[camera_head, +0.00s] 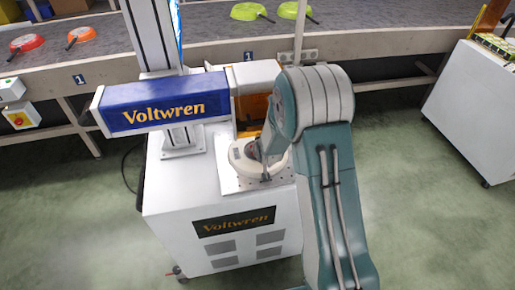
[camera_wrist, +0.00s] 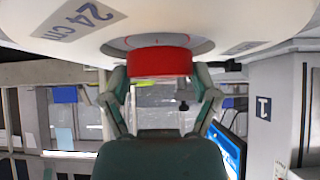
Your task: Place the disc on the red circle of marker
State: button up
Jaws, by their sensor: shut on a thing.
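A cream-white disc (camera_head: 238,158) is over the light plate (camera_head: 228,183) on top of the Voltwren marker (camera_head: 165,104). The disc fills the top of the wrist view (camera_wrist: 235,22), with a "24 cm" label and a red hub (camera_wrist: 160,63). My gripper (camera_head: 262,156) is shut on the disc by this hub, one finger on each side in the wrist view (camera_wrist: 160,80). I cannot tell whether the disc touches the plate. No red circle shows on the plate; the disc and my arm cover much of it.
The marker's blue head and grey column stand just left of the disc, close to my gripper. Behind runs a conveyor (camera_head: 225,38) with red and green pans (camera_head: 250,11). A white cabinet (camera_head: 470,115) stands at the right. The green floor between is clear.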

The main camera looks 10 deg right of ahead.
jog(key=shift+x, duration=0.9)
jog(key=o, duration=1.1)
jog(key=shift+f, duration=0.1)
